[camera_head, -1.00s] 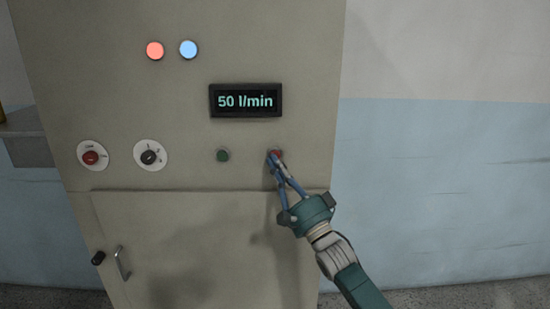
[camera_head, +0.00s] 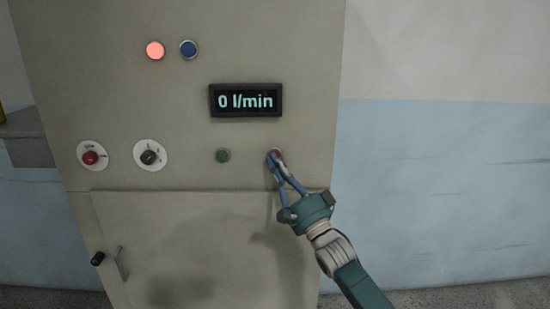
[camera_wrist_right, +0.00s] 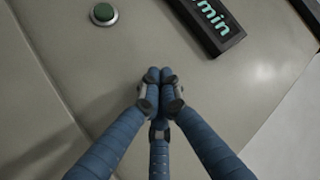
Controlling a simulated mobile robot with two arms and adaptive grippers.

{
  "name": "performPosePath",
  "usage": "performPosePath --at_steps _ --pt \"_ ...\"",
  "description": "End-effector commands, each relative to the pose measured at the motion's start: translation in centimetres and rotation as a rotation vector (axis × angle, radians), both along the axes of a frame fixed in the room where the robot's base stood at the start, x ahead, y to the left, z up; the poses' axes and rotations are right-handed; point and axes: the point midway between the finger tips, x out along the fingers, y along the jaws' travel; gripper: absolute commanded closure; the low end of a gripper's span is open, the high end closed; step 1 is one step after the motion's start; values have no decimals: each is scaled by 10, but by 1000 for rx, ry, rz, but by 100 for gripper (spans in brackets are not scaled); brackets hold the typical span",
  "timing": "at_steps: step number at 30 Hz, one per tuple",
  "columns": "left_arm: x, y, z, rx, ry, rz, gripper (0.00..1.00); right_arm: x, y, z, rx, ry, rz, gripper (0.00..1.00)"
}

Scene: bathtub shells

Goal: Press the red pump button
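The red pump button (camera_head: 279,152) is on the grey cabinet panel, to the right of a green button (camera_head: 222,155). My right gripper (camera_head: 271,157) is at the red button, its fingertips covering most of it in the head view. In the right wrist view the gripper's fingers (camera_wrist_right: 160,78) are closed together at the tips against the panel, with nothing seen between them, and they hide the red button. The green button (camera_wrist_right: 103,13) shows at the upper left there. The display (camera_head: 246,101) reads 0 l/min. My left gripper is not in view.
The grey cabinet (camera_head: 200,225) has a lit red lamp (camera_head: 155,50), an unlit blue lamp (camera_head: 188,50), a red rotary switch (camera_head: 90,157), a black selector (camera_head: 149,155) and a door handle (camera_head: 121,263) at lower left. Open space lies to the cabinet's right.

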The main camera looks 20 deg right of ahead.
Motion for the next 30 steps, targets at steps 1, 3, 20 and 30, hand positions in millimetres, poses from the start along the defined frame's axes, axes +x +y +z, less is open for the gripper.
performPosePath --at_steps 1,3,20,30 --pt "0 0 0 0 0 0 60 0 0 0 0 1 -1 100" --pt "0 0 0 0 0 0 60 0 0 0 0 1 -1 100" --pt "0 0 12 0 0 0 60 -16 4 0 0 1 -1 100" --pt "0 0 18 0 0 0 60 -22 7 2 1 1 1 100"
